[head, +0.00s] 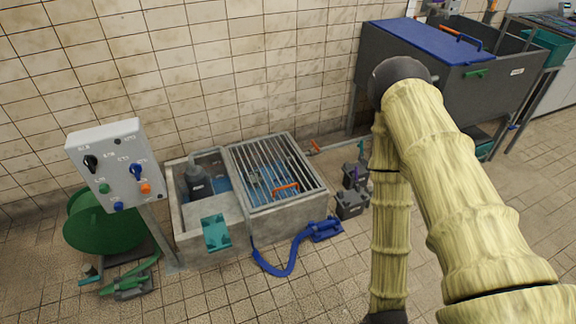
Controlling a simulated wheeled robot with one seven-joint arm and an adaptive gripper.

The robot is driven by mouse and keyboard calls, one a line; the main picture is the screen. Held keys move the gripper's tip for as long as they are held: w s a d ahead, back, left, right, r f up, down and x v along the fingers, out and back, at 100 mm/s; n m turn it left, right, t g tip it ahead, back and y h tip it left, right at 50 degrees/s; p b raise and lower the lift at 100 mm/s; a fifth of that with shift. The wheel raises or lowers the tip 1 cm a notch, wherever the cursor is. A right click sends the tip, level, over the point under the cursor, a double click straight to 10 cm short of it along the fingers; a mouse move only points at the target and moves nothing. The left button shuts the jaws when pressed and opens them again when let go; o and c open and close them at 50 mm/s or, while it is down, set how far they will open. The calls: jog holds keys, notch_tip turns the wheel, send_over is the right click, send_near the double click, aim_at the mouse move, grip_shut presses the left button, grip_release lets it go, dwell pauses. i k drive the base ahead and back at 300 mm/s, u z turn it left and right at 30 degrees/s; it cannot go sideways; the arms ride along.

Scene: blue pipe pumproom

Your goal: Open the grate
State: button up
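The grate (279,168) is a set of grey metal bars in a frame, lying flat over the right part of a concrete pit (290,217) against the wall. An orange handle (286,188) sits on the grate near its front right. Blue water and some dark fittings show between the bars. The left part of the pit is uncovered and holds a dark pump-like object (197,182). My arm, in a yellow ribbed cover, fills the right of the head view. My gripper is not visible; the arm's lower end runs out at the bottom edge.
A grey control box (112,165) on a post stands left of the pit, before a green drum (97,222). A blue hose (280,266) lies on the floor in front. Dark blocks (351,203) stand right of the pit. A large grey tank (480,92) with a blue lid stands at the back right.

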aim_at(322, 188)
jog(key=u, duration=1.05)
jog(key=i, duration=1.2)
jog(key=z, duration=1.1)
